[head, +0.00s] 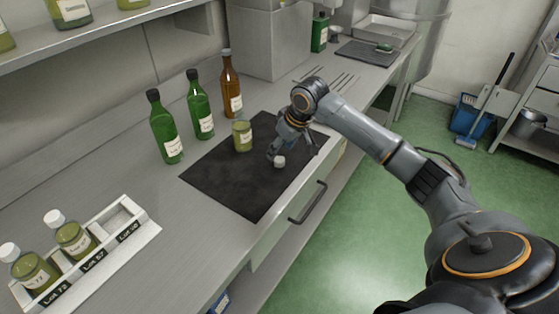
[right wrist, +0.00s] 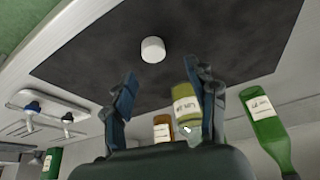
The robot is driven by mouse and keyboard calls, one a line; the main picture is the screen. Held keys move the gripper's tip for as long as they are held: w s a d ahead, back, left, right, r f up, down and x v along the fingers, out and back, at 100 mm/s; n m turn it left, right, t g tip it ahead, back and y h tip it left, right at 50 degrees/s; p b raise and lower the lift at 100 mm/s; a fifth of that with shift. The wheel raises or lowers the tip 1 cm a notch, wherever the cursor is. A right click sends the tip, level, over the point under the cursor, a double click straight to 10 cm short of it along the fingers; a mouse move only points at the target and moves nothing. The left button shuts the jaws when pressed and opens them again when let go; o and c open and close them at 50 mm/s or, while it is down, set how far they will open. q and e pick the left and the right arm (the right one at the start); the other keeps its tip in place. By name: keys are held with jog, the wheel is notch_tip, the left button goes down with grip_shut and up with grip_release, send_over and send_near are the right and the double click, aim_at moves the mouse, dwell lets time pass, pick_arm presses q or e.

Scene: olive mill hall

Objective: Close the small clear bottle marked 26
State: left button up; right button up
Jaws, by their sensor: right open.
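The small clear bottle (head: 243,136), with greenish-yellow contents and a white label, stands upright without a cap on the dark mat (head: 222,170). In the right wrist view the bottle (right wrist: 186,106) is partly hidden behind a finger, and its label is too small to read surely. A white cap (head: 280,161) lies apart from it near the mat's front edge, and it also shows in the right wrist view (right wrist: 153,49). My right gripper (head: 291,154) is open and empty, just above and beside the cap. My left gripper is not in view.
Two green bottles (head: 166,130) and a brown bottle (head: 230,88) stand behind the mat. A white rack (head: 137,213) at lower left holds two capped bottles (head: 68,234) and has an empty slot at its right end. The mat's left part is clear.

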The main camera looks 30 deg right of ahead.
aim_at(279, 159)
jog(key=x, duration=0.4)
jog(key=shift+s+d+f+p, duration=0.15)
jog(key=shift+d+f+p, duration=0.25)
jog(key=shift+f, duration=0.1)
jog(key=shift+a, duration=0.1)
jog(key=c, duration=0.8)
